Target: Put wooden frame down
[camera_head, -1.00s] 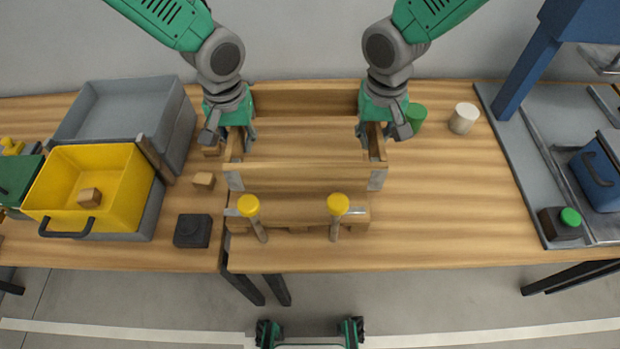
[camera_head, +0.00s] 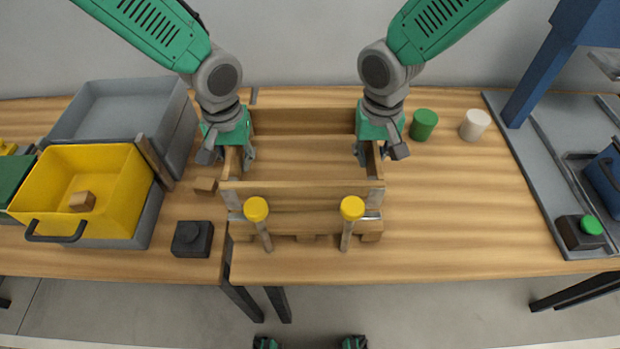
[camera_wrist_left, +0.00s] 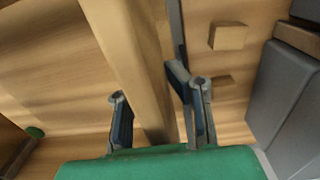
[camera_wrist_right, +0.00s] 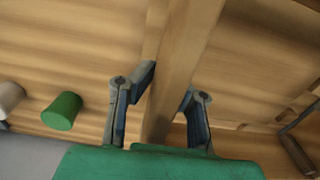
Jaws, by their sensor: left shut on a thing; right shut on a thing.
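The wooden frame (camera_head: 300,193) is a rectangle of wooden boards with grey metal corner pieces, over the middle of the table. My left gripper (camera_head: 235,156) is shut on its left side board, which shows between the fingers in the left wrist view (camera_wrist_left: 152,110). My right gripper (camera_head: 374,155) is shut on its right side board, which also shows in the right wrist view (camera_wrist_right: 172,85). The front board is close to a wooden piece with two yellow-topped clamps (camera_head: 256,210) (camera_head: 352,208). I cannot tell whether the frame's underside touches the table.
A yellow bin (camera_head: 112,210) with a wooden block and a grey bin (camera_head: 180,125) stand at left. A black device (camera_head: 192,238) and a small block (camera_head: 205,186) lie near the frame. Green (camera_head: 423,124) and white (camera_head: 474,125) cylinders stand right.

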